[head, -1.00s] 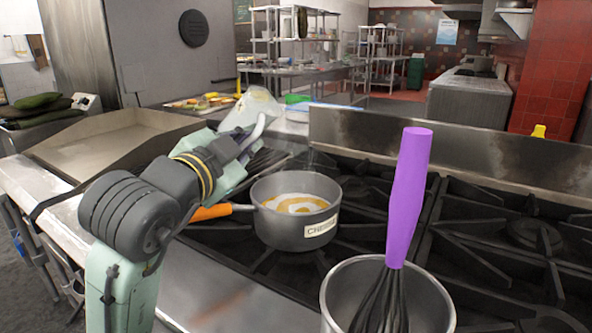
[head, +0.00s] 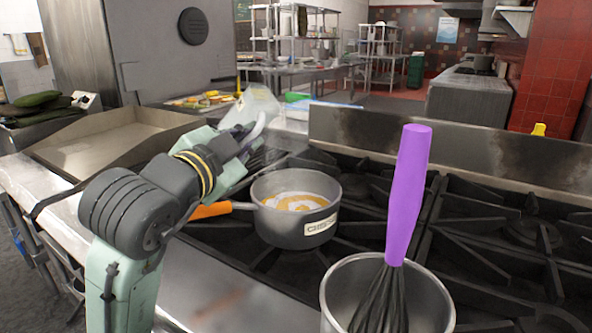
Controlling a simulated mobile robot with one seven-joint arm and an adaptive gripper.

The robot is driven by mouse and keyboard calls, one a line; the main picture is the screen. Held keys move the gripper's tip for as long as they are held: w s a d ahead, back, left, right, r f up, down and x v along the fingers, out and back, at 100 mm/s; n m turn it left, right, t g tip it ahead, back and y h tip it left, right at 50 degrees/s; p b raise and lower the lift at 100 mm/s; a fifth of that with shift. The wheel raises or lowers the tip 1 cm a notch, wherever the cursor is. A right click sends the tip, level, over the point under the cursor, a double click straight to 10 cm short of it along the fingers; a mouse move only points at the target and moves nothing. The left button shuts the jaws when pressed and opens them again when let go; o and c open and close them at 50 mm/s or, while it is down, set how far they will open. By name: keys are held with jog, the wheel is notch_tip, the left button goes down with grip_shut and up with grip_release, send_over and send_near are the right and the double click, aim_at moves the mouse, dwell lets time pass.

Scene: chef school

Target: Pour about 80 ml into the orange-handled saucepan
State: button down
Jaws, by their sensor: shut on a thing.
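The orange-handled saucepan (head: 280,226) sits on the stove grate, its orange handle (head: 210,210) pointing left. It holds an orange-brown liquid with white swirls, and a label is on its side. My gripper (head: 248,140) is behind and left of the saucepan. It is shut on a clear jug (head: 256,106) and holds it above the far left side of the pan, apart from it. My wrist hides part of the jug. I cannot make out the liquid level in the jug or a stream from it.
A metal pot (head: 342,290) with a purple-handled whisk (head: 407,190) stands in front, right of the saucepan. Black burner grates (head: 480,225) spread to the right, backed by a steel splashback (head: 400,150). A flat griddle (head: 105,140) is at left.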

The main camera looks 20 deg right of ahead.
aim_at(242, 122)
dwell(0.6)
jog(key=shift+r+n+p, duration=0.7)
jog(key=shift+r+p, duration=0.1)
jog(key=shift+p, duration=0.25)
jog(key=n+p, duration=0.1)
jog(key=a+n, duration=0.1)
jog(key=shift+w+r+n+p, duration=0.2)
jog(key=shift+w+n+p, duration=0.1)
jog(key=shift+w+p, duration=0.1)
jog(key=shift+w+a+r+n+p, duration=0.2)
jog(key=shift+w+r+n+p, duration=0.1)
jog(key=shift+n+p, duration=0.2)
jog(key=shift+w+a+f+n+h, duration=0.1)
jog(key=shift+a+f+n+h, duration=0.15)
jog(key=shift+n, duration=0.45)
jog(key=shift+w+a+r+n+p, duration=0.2)
jog(key=shift+a+r+n+p, duration=0.1)
jog(key=shift+n+p, duration=0.35)
jog(key=shift+w+a+r+n+p, duration=0.15)
jog(key=shift+r+n+p, duration=0.1)
jog(key=shift+n+p, duration=0.35)
jog(key=shift+s+a, duration=0.1)
